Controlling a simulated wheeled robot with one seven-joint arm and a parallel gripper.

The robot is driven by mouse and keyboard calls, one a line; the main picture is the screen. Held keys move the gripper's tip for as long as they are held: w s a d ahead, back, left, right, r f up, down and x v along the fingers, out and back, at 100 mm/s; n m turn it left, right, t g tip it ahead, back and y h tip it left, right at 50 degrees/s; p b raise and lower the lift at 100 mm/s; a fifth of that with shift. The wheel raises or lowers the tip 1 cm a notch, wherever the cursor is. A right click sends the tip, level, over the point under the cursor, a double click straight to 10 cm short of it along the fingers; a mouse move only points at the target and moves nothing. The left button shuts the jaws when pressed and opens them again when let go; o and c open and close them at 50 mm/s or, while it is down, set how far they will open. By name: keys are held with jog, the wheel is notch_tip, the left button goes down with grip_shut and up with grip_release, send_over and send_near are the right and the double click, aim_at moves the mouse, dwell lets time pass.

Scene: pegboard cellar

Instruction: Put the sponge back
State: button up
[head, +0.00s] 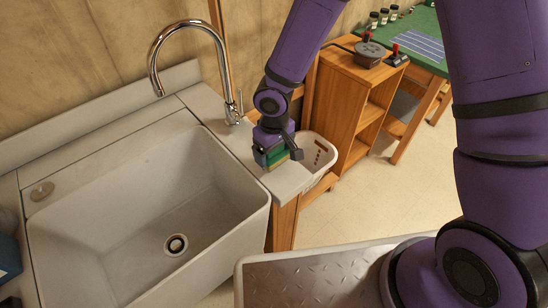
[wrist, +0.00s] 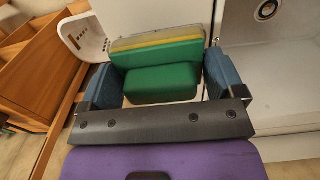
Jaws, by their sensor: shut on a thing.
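My gripper (head: 273,154) is low over the narrow counter strip (head: 290,182) at the right of the sink. In the wrist view, the blue fingers of my gripper (wrist: 160,70) are shut on a green and yellow sponge (wrist: 157,51), which spans the gap between them. A smaller green block-like part (wrist: 162,84) shows just in front of it; I cannot tell whether it belongs to the sponge. In the head view the sponge (head: 277,157) is partly hidden by the gripper. I cannot tell whether the sponge touches the counter.
The sink basin (head: 130,210) with its tall faucet (head: 222,62) is at the left and empty. A white basket (head: 322,150) hangs or stands just right of the counter. A wooden shelf unit (head: 343,112) and a green-topped table (head: 425,45) stand beyond. Floor is clear at the right.

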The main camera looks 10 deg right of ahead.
aim_at(274, 159)
jog(key=shift+f, duration=1.75)
jog(key=o, duration=0.8)
jog(key=shift+o, duration=0.2)
notch_tip(274, 159, up, 12)
jog(key=shift+f, duration=0.1)
jog(key=shift+d+r, duration=0.1)
jog(key=shift+r, duration=0.15)
jog(key=s+d+r+m+t+h, duration=0.2)
jog(key=s+d+r+m+t, duration=0.1)
jog(key=d+r, duration=1.25)
jog(key=s+d+r+m+t+y, duration=0.1)
jog(key=s+d+r+m, duration=0.1)
jog(key=s+d+r, duration=0.2)
jog(key=s+d+r+m+t+y, duration=0.1)
jog(key=s+d+r, duration=0.3)
jog(key=s+r, duration=0.4)
jog(key=shift+s+d+r+m, duration=0.15)
jog(key=shift+s+d+m, duration=0.25)
jog(key=shift+s, duration=1.3)
